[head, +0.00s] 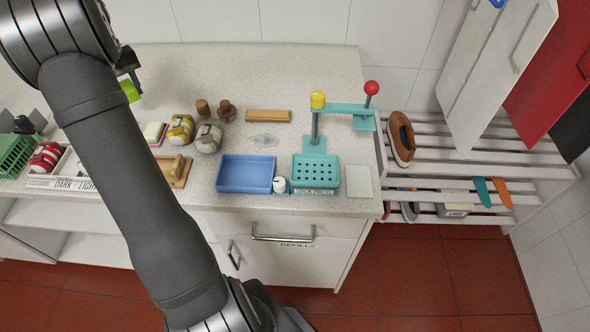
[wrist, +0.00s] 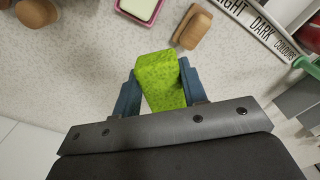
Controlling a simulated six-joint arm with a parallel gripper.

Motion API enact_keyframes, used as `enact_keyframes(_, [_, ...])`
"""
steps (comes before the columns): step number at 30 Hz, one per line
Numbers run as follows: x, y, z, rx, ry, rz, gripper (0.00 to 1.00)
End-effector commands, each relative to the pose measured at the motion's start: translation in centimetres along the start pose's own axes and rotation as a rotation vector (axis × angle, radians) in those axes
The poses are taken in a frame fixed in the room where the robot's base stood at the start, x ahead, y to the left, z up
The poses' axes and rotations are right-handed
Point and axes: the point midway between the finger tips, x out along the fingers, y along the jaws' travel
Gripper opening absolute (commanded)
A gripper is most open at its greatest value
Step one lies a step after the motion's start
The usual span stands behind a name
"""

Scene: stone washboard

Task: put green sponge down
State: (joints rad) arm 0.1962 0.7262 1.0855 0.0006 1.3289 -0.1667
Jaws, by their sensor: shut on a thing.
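The green sponge (wrist: 160,82) is bright yellow-green and shows between the two blue fingers of my gripper (wrist: 157,85) in the wrist view. My gripper is shut on it, one finger on each side. In the head view the sponge (head: 130,91) shows at the upper left, over the back part of the speckled stone counter (head: 290,75), partly hidden by my arm. I cannot tell whether the sponge touches the counter.
A soap dish (head: 154,133), rolled socks (head: 181,129) and a wooden brush (head: 174,171) stand nearby. A blue tray (head: 245,173) and a teal sock press (head: 316,170) are farther right. The counter's back middle is clear.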

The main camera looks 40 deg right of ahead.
Motion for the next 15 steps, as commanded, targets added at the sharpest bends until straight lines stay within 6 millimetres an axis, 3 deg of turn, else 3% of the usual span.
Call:
enact_keyframes(1, [-0.7,2.8,1.2,0.015,0.001,0.000,0.21])
enact_keyframes(6, [-2.6,10.2,5.5,0.028,0.001,0.001,0.21])
enact_keyframes(15, [-5.6,20.9,15.1,0.040,0.001,0.001,0.21])
